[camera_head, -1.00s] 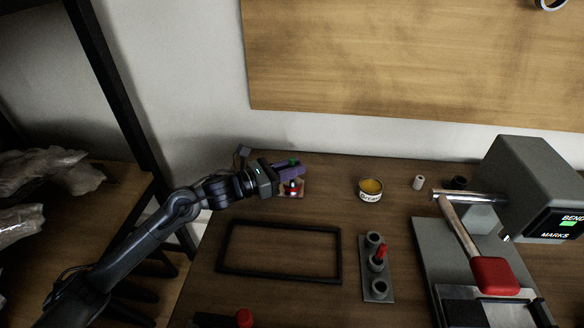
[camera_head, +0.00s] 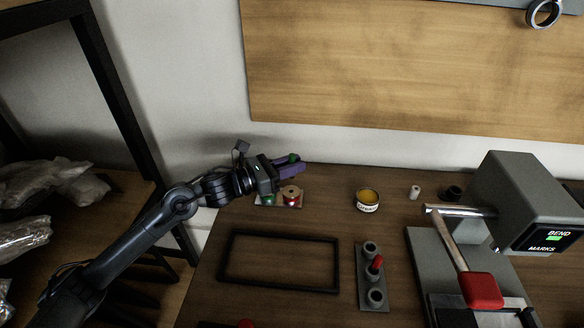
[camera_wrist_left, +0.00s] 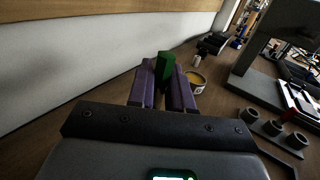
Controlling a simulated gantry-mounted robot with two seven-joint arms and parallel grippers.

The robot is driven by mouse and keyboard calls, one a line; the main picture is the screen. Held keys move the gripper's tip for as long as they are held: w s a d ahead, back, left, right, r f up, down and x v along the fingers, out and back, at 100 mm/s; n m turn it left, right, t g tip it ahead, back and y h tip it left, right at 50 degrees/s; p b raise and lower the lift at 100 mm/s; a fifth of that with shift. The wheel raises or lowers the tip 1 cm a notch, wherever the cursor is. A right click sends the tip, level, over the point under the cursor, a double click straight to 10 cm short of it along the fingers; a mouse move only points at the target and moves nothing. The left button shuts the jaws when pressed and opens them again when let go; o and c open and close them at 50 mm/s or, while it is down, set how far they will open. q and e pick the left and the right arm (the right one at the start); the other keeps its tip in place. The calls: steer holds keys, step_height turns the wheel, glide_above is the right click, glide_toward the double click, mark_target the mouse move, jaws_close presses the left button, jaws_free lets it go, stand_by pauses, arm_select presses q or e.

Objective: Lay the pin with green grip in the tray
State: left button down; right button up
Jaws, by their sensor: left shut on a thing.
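My left gripper (camera_head: 291,166) has purple fingers shut on the pin with green grip. The green grip (camera_head: 294,158) shows at the fingertips in the head view, and a dark green piece (camera_wrist_left: 165,68) stands between the fingers in the left wrist view. The rest of that pin is hidden. The gripper is above the back left of the table, behind the tray. The tray (camera_head: 231,258) looks like a black rectangular rim on the table with bare, brown floor inside. My right gripper is not in view.
A small plate with red and green spools (camera_head: 290,195) lies just below the gripper. A grey block (camera_head: 372,283) with holes holds a red-gripped pin (camera_head: 375,263). A yellow-topped tin (camera_head: 367,201) and a grey bending machine (camera_head: 525,205) stand to the right.

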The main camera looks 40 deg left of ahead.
arm_select(q)
steer(key=shift+r, duration=0.5)
